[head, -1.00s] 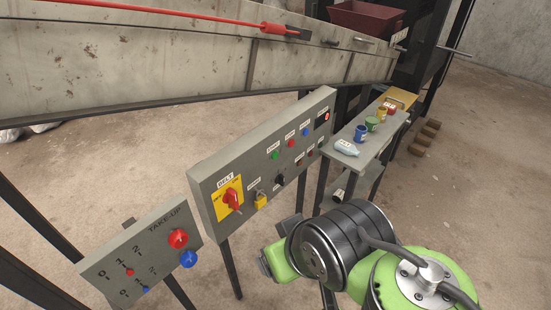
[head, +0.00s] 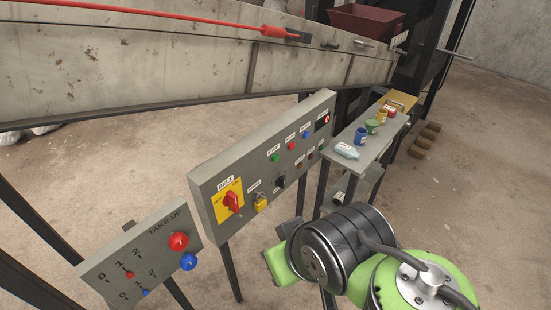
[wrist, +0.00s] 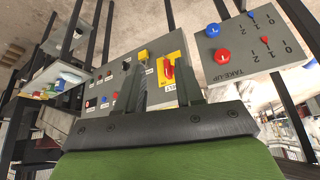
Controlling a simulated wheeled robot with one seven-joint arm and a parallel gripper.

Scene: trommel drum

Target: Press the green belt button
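The green button (head: 275,157) is on the upper part of the grey belt panel (head: 211,172), left of a red button (head: 290,144) and a blue button (head: 305,132). I cannot make out the green button in the wrist view, where a finger may cover it. My gripper (wrist: 158,78) is open and empty, its two dark fingers apart with the panel showing between them. In the head view my arm is in front of and below the panel, apart from it, and the fingertips are not clearly visible.
The belt panel also has a red rotary switch (head: 233,202) on a yellow plate and a yellow padlock (head: 260,203). A take-up panel (head: 109,267) stands lower left. A side table (head: 373,149) with bottle and cans is at right. The conveyor frame (head: 180,65) runs behind.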

